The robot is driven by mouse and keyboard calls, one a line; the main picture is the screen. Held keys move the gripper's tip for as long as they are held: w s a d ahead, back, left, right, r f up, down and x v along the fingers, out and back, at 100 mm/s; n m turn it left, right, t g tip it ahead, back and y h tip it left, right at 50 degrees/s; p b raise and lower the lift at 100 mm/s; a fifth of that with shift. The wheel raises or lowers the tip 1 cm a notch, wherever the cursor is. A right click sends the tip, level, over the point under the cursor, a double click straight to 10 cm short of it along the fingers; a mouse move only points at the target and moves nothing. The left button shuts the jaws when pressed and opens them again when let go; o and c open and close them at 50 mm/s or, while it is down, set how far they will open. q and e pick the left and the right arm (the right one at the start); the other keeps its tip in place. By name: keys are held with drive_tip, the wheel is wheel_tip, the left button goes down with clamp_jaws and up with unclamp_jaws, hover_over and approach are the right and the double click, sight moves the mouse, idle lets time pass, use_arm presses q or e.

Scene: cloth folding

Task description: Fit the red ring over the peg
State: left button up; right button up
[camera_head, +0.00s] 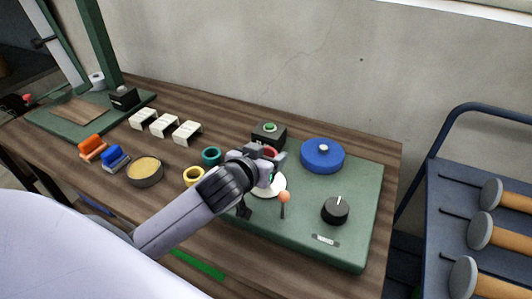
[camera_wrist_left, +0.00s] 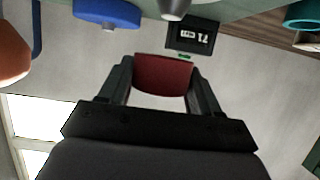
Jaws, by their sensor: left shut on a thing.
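The red ring (camera_head: 269,152) is between the fingers of my left gripper (camera_head: 270,163), above the green board. In the left wrist view the red ring (camera_wrist_left: 163,74) sits between both fingers (camera_wrist_left: 160,85), which are shut on it. A round white base (camera_head: 270,184) lies on the board just under the gripper, partly hidden by it. A grey post (camera_wrist_left: 174,8), which looks like the peg, shows at the top edge of the wrist view, apart from the ring. In the head view the gripper hides the peg. My right gripper is in neither view.
The green board (camera_head: 365,205) also carries a blue round lid (camera_head: 322,156), a black box with a green button (camera_head: 268,134), an orange-balled lever (camera_head: 284,198) and a black knob (camera_head: 335,211). Teal (camera_head: 211,156) and yellow (camera_head: 193,176) rings stand left of the gripper.

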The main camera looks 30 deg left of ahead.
use_arm(q)
wheel_tip(320, 180, down, 2)
drive_tip(key=shift+f+b, duration=0.25)
drive_tip(key=shift+b, duration=0.75)
drive_tip(key=shift+f+b, duration=0.55)
drive_tip(key=shift+f, duration=0.8)
drive_tip(key=shift+f, duration=0.45)
drive_tip(key=o, duration=1.1)
drive_tip(key=shift+s, duration=0.1)
drive_tip(key=shift+v, duration=3.5)
